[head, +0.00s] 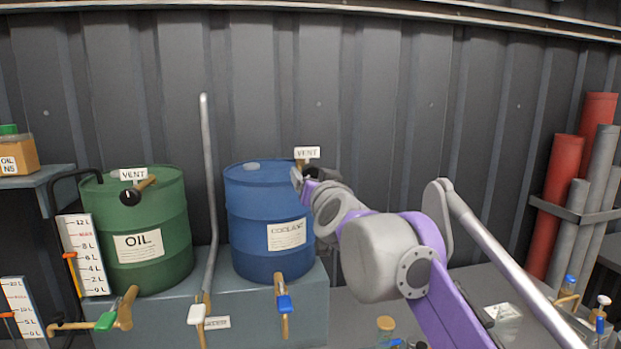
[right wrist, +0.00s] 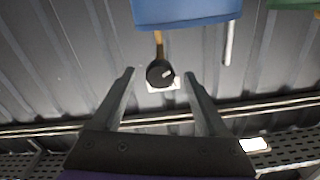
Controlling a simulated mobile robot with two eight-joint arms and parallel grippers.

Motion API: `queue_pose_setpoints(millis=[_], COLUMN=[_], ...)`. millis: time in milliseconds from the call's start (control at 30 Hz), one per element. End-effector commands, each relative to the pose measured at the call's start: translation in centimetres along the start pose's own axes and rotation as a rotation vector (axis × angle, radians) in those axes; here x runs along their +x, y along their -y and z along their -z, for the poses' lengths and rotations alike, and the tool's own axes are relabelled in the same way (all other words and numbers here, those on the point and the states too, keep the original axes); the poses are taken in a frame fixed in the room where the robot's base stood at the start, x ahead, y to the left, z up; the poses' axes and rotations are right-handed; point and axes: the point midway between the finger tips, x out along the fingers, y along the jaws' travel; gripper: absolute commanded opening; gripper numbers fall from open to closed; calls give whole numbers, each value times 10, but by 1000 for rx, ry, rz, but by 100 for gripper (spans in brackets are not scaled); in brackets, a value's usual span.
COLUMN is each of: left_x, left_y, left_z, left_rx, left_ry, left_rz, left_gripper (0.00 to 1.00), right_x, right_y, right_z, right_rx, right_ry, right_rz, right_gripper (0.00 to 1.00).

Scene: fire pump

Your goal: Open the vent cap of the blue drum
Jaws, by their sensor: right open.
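The blue drum (head: 250,205) stands on a grey-blue bench, with a COOLANT label (head: 287,234) on its side. Its VENT tag (head: 307,153) sits at the right of its top, beside a brass stem (head: 300,163). In the head view my right gripper (head: 303,180) is in front of that corner and hides most of the vent cap. In the right wrist view the round black vent cap (right wrist: 159,73) on its brass stem lies between the open, empty fingers of my right gripper (right wrist: 160,74). Contact cannot be told. My left gripper is not in view.
A green OIL drum (head: 140,215) with its own VENT tag and black cap stands to the left. An upright grey pipe (head: 208,190) rises between the drums. Brass taps (head: 283,295) project below. Red and grey tubes (head: 575,185) stand at the right.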

Motion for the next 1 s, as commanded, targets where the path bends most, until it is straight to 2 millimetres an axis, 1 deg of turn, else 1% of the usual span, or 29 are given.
queue_pose_setpoints(millis=[33,200,300,400,567,1000], left_x=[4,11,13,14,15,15], left_y=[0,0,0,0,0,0], left_z=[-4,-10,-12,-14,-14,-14], left_rx=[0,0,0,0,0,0], left_ry=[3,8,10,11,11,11], left_rz=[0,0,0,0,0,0], left_gripper=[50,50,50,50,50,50], right_x=[-12,-45,-60,-71,-78,-78], right_y=[0,0,0,0,0,0], right_z=[-3,-3,-2,-2,-1,0], right_rx=[2,2,1,1,1,1], right_ry=[2,2,2,1,1,1], right_rz=[0,1,1,1,0,0], right_gripper=[77,77,77,77,77,77])
